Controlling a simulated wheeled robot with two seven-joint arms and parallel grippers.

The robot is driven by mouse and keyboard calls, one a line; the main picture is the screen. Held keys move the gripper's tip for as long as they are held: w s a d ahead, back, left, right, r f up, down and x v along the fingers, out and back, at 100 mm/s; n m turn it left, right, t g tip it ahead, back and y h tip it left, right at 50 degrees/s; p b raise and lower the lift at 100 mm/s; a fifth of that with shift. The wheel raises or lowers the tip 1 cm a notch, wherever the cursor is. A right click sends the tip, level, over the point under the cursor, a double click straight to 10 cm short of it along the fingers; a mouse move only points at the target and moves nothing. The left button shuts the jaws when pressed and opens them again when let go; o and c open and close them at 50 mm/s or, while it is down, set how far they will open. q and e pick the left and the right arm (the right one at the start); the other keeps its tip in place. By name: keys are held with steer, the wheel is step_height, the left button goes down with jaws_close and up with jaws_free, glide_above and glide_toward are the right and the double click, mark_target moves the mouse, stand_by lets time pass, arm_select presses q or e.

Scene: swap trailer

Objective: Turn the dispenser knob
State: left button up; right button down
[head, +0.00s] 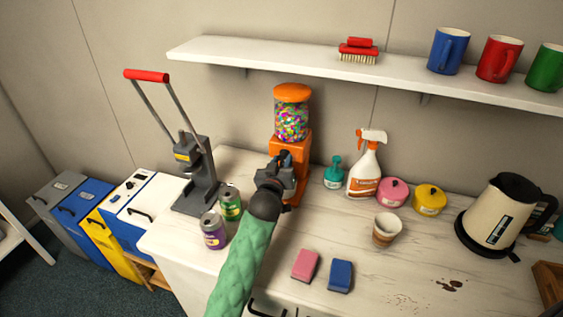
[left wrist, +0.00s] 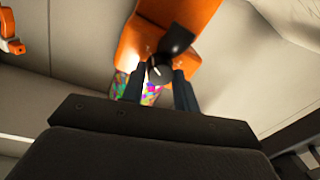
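The candy dispenser (head: 293,137) is orange with a clear bowl of coloured candy and stands upright at the back of the counter. My left gripper (head: 282,163) is at the dispenser's front, and the arm hides much of its lower part. In the left wrist view, the two fingers of my left gripper (left wrist: 161,80) lie on either side of the dark dispenser knob (left wrist: 174,38). The fingers are close to the knob, but I cannot tell whether they press on it. The knob is hidden behind the gripper in the head view. My right gripper is not in view.
Two cans (head: 214,231) stand left of my arm, with a can press (head: 196,175) behind. A teal bottle (head: 333,174), spray bottle (head: 364,167) and paper cup (head: 387,229) are to the right. Two sponges (head: 305,265) lie in front. A shelf (head: 300,62) runs above.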

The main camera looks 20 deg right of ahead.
arm_select(q)
steer(key=shift+c, duration=0.8)
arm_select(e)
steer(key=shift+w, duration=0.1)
arm_select(q)
steer(key=shift+m, duration=1.7)
steer(key=shift+m+b, duration=0.3)
steer(key=shift+m, duration=1.5)
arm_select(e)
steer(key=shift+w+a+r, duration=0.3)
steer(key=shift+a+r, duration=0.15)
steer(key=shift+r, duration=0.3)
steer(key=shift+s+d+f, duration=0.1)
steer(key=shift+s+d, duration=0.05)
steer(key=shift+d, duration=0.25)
